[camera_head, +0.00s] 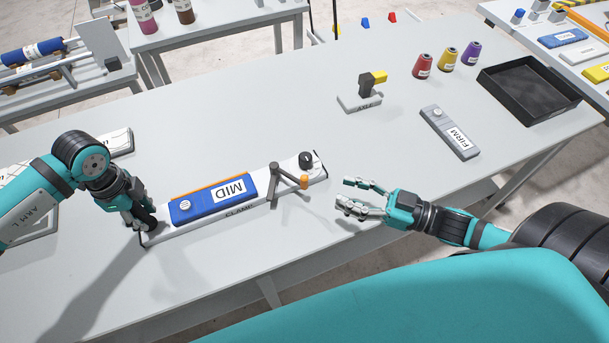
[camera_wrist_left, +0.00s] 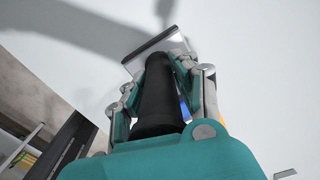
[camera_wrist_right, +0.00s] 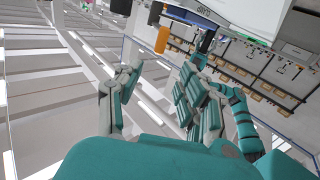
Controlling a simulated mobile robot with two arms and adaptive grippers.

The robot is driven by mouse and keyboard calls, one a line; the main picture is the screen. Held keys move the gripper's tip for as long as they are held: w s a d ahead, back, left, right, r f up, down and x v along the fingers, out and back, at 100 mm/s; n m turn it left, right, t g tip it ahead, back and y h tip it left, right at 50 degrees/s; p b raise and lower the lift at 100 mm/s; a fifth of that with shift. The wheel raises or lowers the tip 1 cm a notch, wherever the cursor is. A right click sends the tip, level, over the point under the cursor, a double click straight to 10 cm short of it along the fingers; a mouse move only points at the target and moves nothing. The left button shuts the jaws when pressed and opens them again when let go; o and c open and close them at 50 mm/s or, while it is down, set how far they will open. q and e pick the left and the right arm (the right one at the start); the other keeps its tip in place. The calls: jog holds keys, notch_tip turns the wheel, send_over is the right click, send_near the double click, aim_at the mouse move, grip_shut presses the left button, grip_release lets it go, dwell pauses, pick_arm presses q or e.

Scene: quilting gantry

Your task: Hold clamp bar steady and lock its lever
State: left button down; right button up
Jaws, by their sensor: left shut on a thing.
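The clamp bar (camera_head: 240,211) is a long white base marked CLAMP, lying at a slant on the table. A blue block labelled MID (camera_head: 212,199) sits on it, with an orange strip along its far edge. The grey lever (camera_head: 288,166) stands near the bar's right end, its orange tip (camera_head: 303,182) pointing right; the tip also shows in the right wrist view (camera_wrist_right: 162,40). My left gripper (camera_head: 143,222) is shut on a black upright handle (camera_wrist_left: 158,95) at the bar's left end. My right gripper (camera_head: 352,195) is open and empty, a little right of the lever, apart from it.
A black knob (camera_head: 306,159) tops the bar's right end. An AXLE stand (camera_head: 359,103), a grey FIRM block (camera_head: 449,132), several thread cones (camera_head: 446,60) and a black tray (camera_head: 528,89) stand farther back. The table between the bar and the AXLE stand is clear.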

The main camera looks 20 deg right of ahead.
aim_at(305, 177)
jog(key=x, duration=1)
jog(key=shift+w+a+f, duration=0.1)
jog(key=shift+w+f, duration=0.05)
grip_shut()
